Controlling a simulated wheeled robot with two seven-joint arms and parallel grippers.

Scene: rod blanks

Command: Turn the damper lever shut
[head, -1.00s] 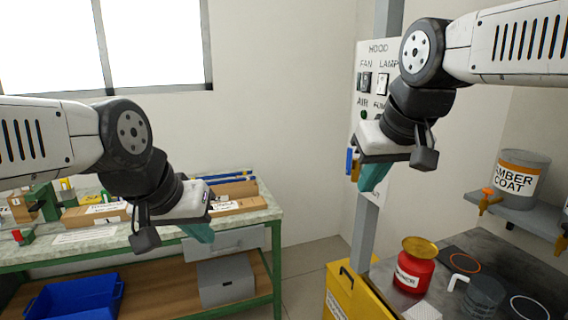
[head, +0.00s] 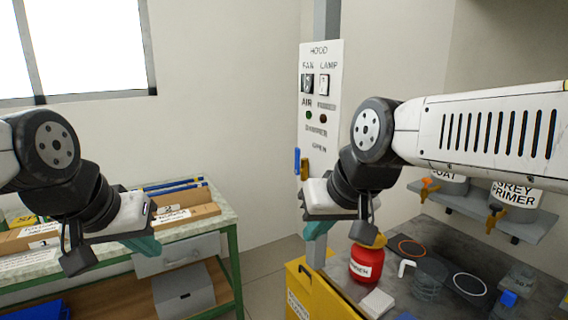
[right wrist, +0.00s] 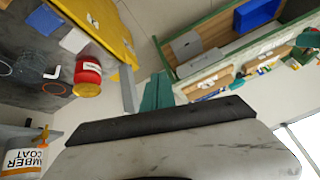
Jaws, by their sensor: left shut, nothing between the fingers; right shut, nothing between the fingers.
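The hood panel (head: 320,90) is a white board on a grey post, with "DAMPER" and "OPEN" lettered low on it. A blue upright handle (head: 297,160) with a brass-coloured piece (head: 305,168) beside it sits at the panel's lower left edge. It looks like the damper lever; its pivot is hard to make out. My right gripper (head: 318,230) is shut and empty, below the handle and slightly right of it in the picture, apart from it. Its teal fingers show in the right wrist view (right wrist: 157,92). My left gripper (head: 144,246) is shut and empty near the green-framed bench.
A yellow cabinet (head: 300,290) stands below the right gripper. A red pot (head: 366,266) stands on the dark worktop (head: 430,298). A shelf (head: 480,212) with paint cans is at right. The green-framed bench (head: 232,222) is at left. Bare wall lies between bench and panel.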

